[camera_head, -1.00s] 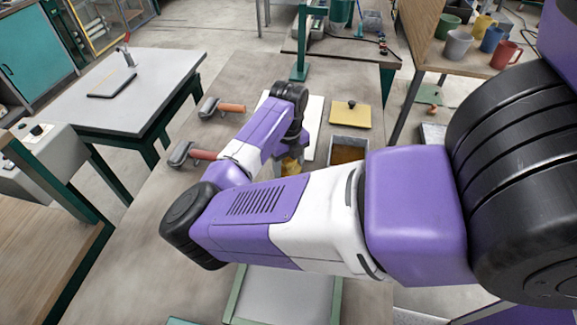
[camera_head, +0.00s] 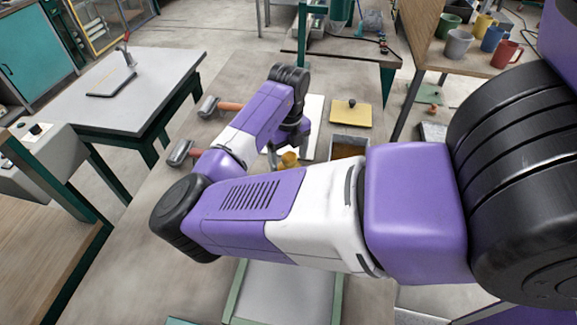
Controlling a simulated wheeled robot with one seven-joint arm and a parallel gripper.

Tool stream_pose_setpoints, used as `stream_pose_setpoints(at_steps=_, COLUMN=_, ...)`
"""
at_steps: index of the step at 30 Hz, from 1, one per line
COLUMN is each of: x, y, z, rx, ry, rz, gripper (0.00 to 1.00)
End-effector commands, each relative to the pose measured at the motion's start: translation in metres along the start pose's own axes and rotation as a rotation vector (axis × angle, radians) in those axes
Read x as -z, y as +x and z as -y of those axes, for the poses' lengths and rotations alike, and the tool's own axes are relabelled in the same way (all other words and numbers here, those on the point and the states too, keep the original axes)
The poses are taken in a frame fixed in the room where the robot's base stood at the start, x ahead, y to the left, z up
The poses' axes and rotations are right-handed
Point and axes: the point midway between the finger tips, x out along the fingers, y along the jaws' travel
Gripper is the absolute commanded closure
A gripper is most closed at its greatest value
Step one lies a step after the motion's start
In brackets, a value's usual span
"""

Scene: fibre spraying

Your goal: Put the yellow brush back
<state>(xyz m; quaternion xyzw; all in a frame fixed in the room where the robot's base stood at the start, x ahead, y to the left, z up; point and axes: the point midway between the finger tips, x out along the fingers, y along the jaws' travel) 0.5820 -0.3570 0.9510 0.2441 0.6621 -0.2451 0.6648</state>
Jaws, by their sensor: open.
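A small yellow thing (camera_head: 289,159), probably the yellow brush, shows just below my gripper, near the white board (camera_head: 314,115). My arm hides most of it, so I cannot tell its full shape or what it rests on. My gripper (camera_head: 286,149) points down over the worktable, right above or around this yellow thing. It is open, and its fingers are partly hidden behind my forearm. I cannot tell whether they touch the yellow thing.
A metal tray with brown contents (camera_head: 348,148) and a yellow lid with a black knob (camera_head: 350,113) lie to the right. A green-edged frame (camera_head: 233,300) is in front. Mugs (camera_head: 458,44) stand at upper right.

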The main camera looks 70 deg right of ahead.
Motion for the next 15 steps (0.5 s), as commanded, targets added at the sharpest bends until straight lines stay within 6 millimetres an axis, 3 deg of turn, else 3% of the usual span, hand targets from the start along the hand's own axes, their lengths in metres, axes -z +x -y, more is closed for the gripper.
stream_pose_setpoints(at_steps=9, x=0.000, y=-0.061, z=0.000, rx=-0.001, ry=0.003, rz=0.004, gripper=0.20)
stream_pose_setpoints(at_steps=15, x=0.000, y=-0.080, z=0.000, rx=0.000, ry=0.000, rz=0.001, gripper=0.20)
